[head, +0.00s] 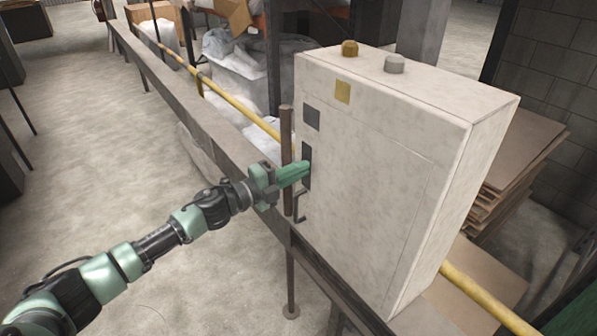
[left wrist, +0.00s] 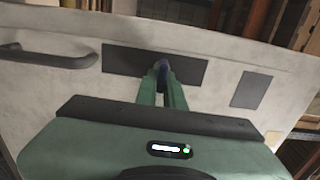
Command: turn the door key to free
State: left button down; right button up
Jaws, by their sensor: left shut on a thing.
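The pale cabinet (head: 375,170) has a dark lock plate (head: 306,153) on its front; in the left wrist view the plate (left wrist: 122,60) is a dark rectangle. My left gripper (head: 303,170) reaches the plate from the left. In the left wrist view its green fingers (left wrist: 161,84) are shut on the key (left wrist: 161,67), a small dark blue piece at the middle of the plate. The fingers hide most of the key, so I cannot tell its angle. My right gripper is not in view.
A dark handle (head: 298,208) sticks out below the plate; it also shows in the left wrist view (left wrist: 48,56). A brown post (head: 286,150) stands close beside my left gripper. A rail with a yellow pipe (head: 240,105) runs behind. Open floor (head: 120,150) lies to the left.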

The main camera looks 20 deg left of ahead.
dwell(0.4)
pick_arm(q)
jog(key=c, duration=1.5)
grip_release()
jog(key=shift+s+a+f, duration=0.15)
jog(key=shift+s+a, duration=0.05)
jog(key=shift+s, duration=0.1)
jog(key=b+v, duration=0.2)
jog(key=v, duration=0.5)
